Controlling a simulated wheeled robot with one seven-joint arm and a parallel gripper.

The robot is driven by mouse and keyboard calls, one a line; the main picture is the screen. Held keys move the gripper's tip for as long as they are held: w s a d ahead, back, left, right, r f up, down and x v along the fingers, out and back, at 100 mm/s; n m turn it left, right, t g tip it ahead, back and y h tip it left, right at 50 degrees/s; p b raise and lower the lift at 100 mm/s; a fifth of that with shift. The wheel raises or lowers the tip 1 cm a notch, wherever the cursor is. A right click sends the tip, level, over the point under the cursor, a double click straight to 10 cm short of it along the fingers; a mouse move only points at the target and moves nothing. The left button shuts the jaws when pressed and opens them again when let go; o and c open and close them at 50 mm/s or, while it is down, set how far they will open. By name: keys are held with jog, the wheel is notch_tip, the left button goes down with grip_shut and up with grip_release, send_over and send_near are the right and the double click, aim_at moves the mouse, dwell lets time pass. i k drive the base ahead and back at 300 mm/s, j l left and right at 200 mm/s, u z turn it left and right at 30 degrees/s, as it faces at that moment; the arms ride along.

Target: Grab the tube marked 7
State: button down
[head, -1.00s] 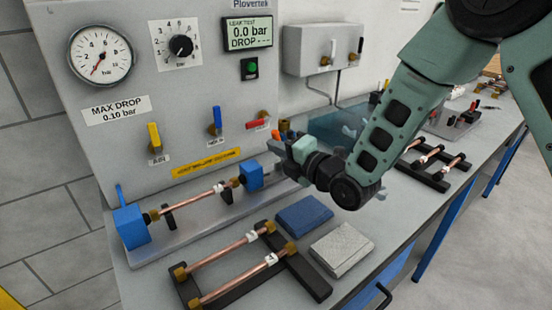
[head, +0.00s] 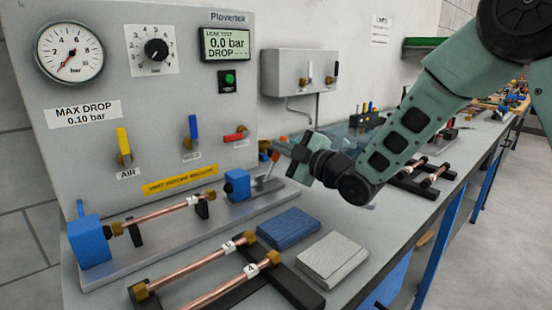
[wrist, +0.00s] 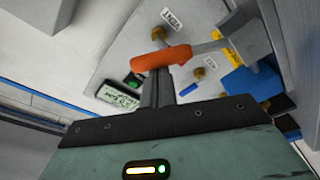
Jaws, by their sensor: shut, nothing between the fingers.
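No label clearly reads 7. One copper tube (head: 160,213) sits between the two blue clamps of the test bench; its white tag is unreadable. In the front rack (head: 285,285) lie two tubes with brass ends: the rear one (head: 200,267) has an unclear tag, the front one (head: 222,288) reads 4. Tubes in the right rack (head: 430,180) have unreadable tags and are partly hidden by my arm. My gripper (head: 282,150) is shut and empty beside the bench's orange-handled lever. The orange handle (wrist: 160,58) appears just past the fingers in the wrist view; contact is unclear.
The test panel (head: 90,150) with gauge and coloured valves stands at the back left. A blue cloth pad (head: 288,228) and a grey pad (head: 333,260) lie right of the front rack. Fittings and stands crowd the bench farther right. The floor at right is clear.

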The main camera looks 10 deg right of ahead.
aim_at(117, 228)
jog(key=k+l, duration=0.7)
jog(key=l, duration=0.1)
